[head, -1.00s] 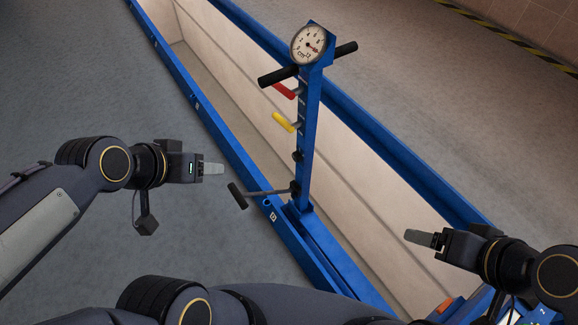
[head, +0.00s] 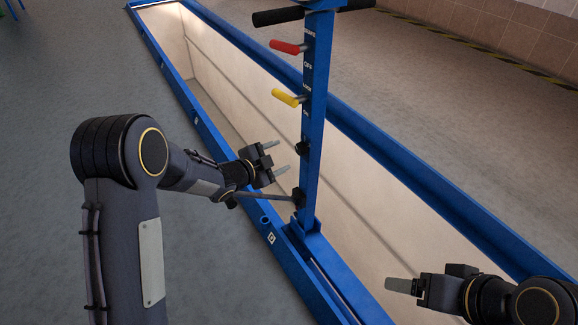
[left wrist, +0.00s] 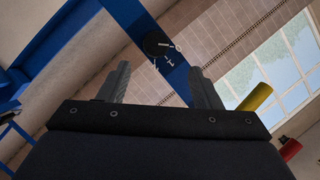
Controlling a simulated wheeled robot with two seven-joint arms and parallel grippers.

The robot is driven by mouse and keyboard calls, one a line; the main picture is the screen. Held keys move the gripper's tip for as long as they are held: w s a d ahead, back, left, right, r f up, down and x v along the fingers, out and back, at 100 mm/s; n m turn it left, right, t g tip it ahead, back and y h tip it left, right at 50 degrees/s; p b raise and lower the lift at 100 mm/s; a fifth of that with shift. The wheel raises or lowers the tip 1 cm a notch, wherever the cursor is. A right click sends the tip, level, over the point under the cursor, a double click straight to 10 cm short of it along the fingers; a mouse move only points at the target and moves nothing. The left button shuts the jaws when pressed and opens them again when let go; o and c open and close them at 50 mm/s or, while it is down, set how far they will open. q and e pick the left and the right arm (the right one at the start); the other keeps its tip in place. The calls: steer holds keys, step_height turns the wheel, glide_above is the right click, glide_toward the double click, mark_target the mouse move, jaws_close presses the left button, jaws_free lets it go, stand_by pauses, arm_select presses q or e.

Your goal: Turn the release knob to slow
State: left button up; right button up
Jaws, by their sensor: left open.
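The release knob is probably the small black knob (head: 302,148) on the lower blue post (head: 316,110). In the left wrist view the round black knob (left wrist: 157,43) shows beyond and between the finger tips, with small white marks beside it. Its setting is too small to read. My left gripper (head: 277,158) is open and empty, left of the post and apart from the knob. My right gripper (head: 398,285) is at the lower right, away from the post; I cannot tell its opening.
A red lever (head: 287,47) and a yellow lever (head: 287,97) stick out left above the knob. A black handlebar (head: 278,16) crosses the top. A rod (head: 265,194) runs from the post's base behind my left arm. Blue rails (head: 395,150) edge the pit.

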mark_target(299, 150)
arm_select(q)
steer(key=x, duration=0.2)
steer(key=b+x, duration=0.1)
steer(key=x, duration=0.2)
steer(key=b+x, duration=0.1)
steer(key=x, duration=0.2)
steer(key=shift+s+d+f, duration=0.15)
steer(key=shift+f, duration=0.15)
